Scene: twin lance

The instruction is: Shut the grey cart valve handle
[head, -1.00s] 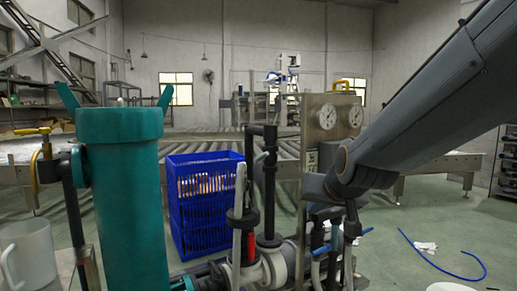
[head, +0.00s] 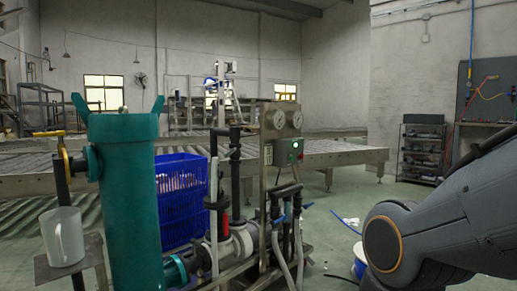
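The cart carries a teal cylinder (head: 130,215), dark and white pipes, and a steel panel (head: 267,150) with two round gauges. A yellow-handled valve (head: 65,158) is at the cylinder's left. A blue handle (head: 307,206) is on the hoses right of the panel. A tall light grey bar (head: 214,205) stands upright by the dark pipes; I cannot tell whether it is a handle or a pipe. No grey valve handle can be made out for sure. My arm is at the lower right, apart from the cart, and my gripper is out of view.
A white jug (head: 64,238) stands on a small stand at the left. A blue crate (head: 180,198) is behind the cylinder. Roller conveyors (head: 330,152) run behind. A white bucket (head: 360,262) and a blue hose (head: 345,222) are on the floor at the right.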

